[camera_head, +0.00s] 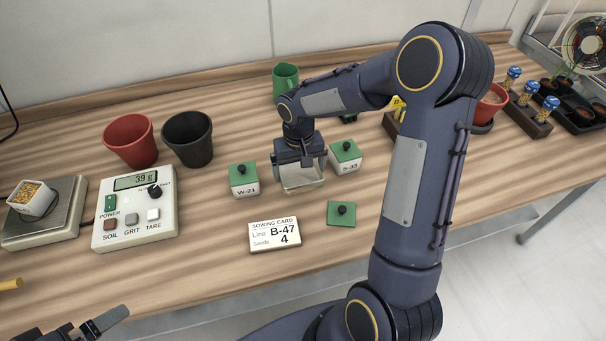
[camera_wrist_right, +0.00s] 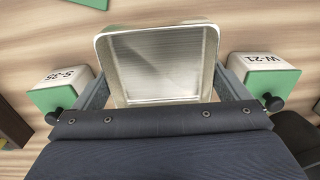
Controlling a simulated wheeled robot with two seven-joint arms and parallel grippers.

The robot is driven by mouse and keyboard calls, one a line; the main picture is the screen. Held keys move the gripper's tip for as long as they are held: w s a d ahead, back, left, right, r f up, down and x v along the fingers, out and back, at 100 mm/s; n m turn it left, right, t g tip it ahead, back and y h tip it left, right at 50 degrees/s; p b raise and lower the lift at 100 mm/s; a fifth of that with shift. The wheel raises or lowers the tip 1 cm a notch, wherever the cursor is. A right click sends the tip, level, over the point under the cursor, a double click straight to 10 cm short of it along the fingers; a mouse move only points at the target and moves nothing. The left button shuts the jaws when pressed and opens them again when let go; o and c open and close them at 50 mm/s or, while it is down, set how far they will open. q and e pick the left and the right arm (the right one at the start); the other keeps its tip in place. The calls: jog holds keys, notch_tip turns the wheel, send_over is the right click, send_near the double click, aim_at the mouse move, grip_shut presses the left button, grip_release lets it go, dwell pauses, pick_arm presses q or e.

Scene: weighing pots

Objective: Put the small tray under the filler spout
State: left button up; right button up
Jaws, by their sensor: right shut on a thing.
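My right gripper (camera_head: 301,172) is shut on a small open-topped square tray (camera_head: 303,182). In the right wrist view the tray (camera_wrist_right: 160,62) has a pale rim, a metallic inside and looks empty. It is between the two fingers, low over the wooden table, and I cannot tell whether it touches the wood. No filler spout is identifiable in either view. My left gripper (camera_head: 88,329) is only partly in view at the bottom left edge, and its opening is unclear.
Lidded boxes W-21 (camera_head: 243,179) and S-35 (camera_head: 345,157) flank the tray closely. A green lid (camera_head: 341,213) and a sowing card (camera_head: 275,235) lie in front. Control box (camera_head: 135,232) reads 39 g; a scale (camera_head: 55,226) bears a filled container (camera_head: 32,203). Pots (camera_head: 131,141) stand behind.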

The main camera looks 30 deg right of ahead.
aim_at(303, 171)
jog(key=shift+w+d+f, duration=0.2)
jog(key=shift+d+f, duration=0.15)
jog(key=shift+f, duration=0.1)
jog(key=shift+w+d+f, duration=0.2)
jog(key=shift+d+f, duration=0.1)
jog(key=shift+f, duration=0.15)
jog(key=shift+w+d+f, duration=0.1)
jog(key=shift+f, duration=0.85)
jog(key=shift+w+d+f, duration=0.1)
jog(key=shift+f, duration=0.8)
jog(key=shift+f, duration=0.25)
jog(key=o, duration=0.7)
jog(key=shift+r, duration=0.1)
jog(key=shift+c, duration=0.2)
